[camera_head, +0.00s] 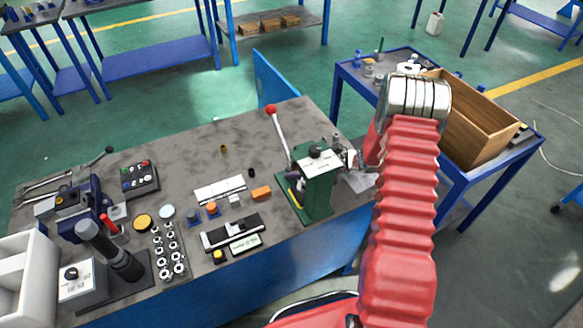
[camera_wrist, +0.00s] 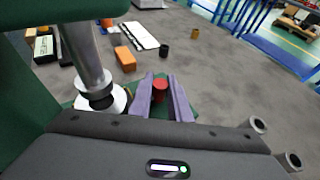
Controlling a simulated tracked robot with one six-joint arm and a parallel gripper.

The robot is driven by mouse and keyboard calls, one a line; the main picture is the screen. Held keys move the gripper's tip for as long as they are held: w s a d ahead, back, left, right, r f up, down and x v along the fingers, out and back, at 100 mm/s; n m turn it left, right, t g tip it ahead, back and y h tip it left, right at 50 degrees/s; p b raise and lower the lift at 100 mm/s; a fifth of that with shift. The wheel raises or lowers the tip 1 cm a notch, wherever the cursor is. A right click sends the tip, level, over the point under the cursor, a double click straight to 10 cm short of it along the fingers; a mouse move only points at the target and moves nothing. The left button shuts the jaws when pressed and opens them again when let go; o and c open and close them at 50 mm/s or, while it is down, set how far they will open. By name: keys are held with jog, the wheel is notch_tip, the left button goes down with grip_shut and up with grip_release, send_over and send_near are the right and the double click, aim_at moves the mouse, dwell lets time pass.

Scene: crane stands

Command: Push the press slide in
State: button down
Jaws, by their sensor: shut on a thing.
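The green press (camera_head: 318,190) stands near the right end of the grey bench, with its red-balled lever (camera_head: 279,130) raised. In the wrist view its metal ram (camera_wrist: 85,55) comes down over a white round piece (camera_wrist: 113,101). My gripper (camera_wrist: 161,92) has its two purple fingers around a small red knob (camera_wrist: 160,84), shut on it, beside the ram. A green surface, which looks like part of the slide (camera_wrist: 166,103), shows between and below the fingers. In the head view the press and my arm hide the fingertips, so how far in the slide sits cannot be told.
An orange block (camera_head: 261,193), a white plate (camera_head: 219,190) and a black rail-like device (camera_head: 232,232) lie left of the press. A blue cart (camera_head: 455,180) with a wooden box (camera_head: 474,125) stands to the right. The rear of the bench is mostly clear.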

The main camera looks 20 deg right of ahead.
jog(key=shift+s+d, duration=0.15)
jog(key=c, duration=1.9)
grip_release()
jog(key=v, duration=1.3)
jog(key=shift+s+d+r, duration=0.1)
jog(key=shift+s+d, duration=0.15)
jog(key=shift+d, duration=0.05)
